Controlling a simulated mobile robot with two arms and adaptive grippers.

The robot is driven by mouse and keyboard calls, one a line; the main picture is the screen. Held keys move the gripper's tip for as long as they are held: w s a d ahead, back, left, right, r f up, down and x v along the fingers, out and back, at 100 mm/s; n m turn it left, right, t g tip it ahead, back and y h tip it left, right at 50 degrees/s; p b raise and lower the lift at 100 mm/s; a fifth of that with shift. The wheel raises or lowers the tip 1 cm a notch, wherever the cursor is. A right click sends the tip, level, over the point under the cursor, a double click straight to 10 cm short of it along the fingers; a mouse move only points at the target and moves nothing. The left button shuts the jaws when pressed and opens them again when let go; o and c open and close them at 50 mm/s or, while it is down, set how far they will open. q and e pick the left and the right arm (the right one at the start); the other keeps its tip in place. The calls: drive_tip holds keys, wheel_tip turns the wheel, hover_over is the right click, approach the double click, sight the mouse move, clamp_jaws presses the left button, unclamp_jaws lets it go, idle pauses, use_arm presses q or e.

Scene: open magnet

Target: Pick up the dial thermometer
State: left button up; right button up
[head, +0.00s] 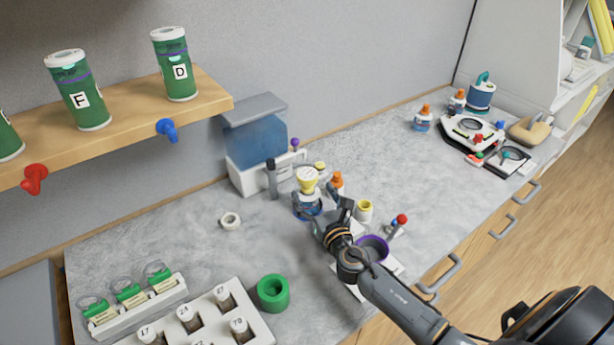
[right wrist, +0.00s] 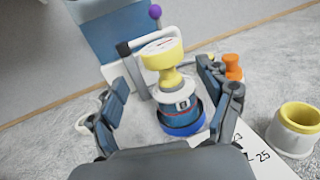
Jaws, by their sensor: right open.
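What looks like the dial thermometer has a yellow round head with a pale, red-marked face (right wrist: 162,53). It stands upright in a blue and white holder (right wrist: 181,118) on the grey counter; in the head view its yellow head (head: 307,174) is at the middle. My right gripper (head: 336,205) is open beside it. In the right wrist view, the fingers of this gripper (right wrist: 172,92) are on either side of the thermometer and holder, with visible gaps. Whether any finger touches is hard to tell. My left gripper is not in view.
An orange-topped bottle (right wrist: 232,68) stands close by the right finger. A yellow-rimmed white cup (right wrist: 294,128) is to the right. A blue-and-white tank (head: 258,150) stands behind. A shelf (head: 213,100) overhangs at left.

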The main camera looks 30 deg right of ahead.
sight(311, 184)
drive_tip(key=shift+w+d+r+p, duration=0.1)
drive_tip(key=shift+w+d, duration=0.1)
drive_tip(key=shift+w, duration=0.8)
drive_tip(key=shift+w+d+r+p, duration=0.1)
drive_tip(key=shift+w+d+p, duration=0.1)
drive_tip(key=shift+w, duration=0.8)
drive_tip(key=shift+w+d+p, duration=0.1)
drive_tip(key=shift+w+d, duration=0.1)
drive_tip(key=shift+w, duration=0.8)
drive_tip(key=shift+s+r, duration=0.1)
drive_tip(key=shift+c, duration=0.7)
drive_tip(key=c, duration=1.3)
drive_tip(key=shift+r, duration=0.1)
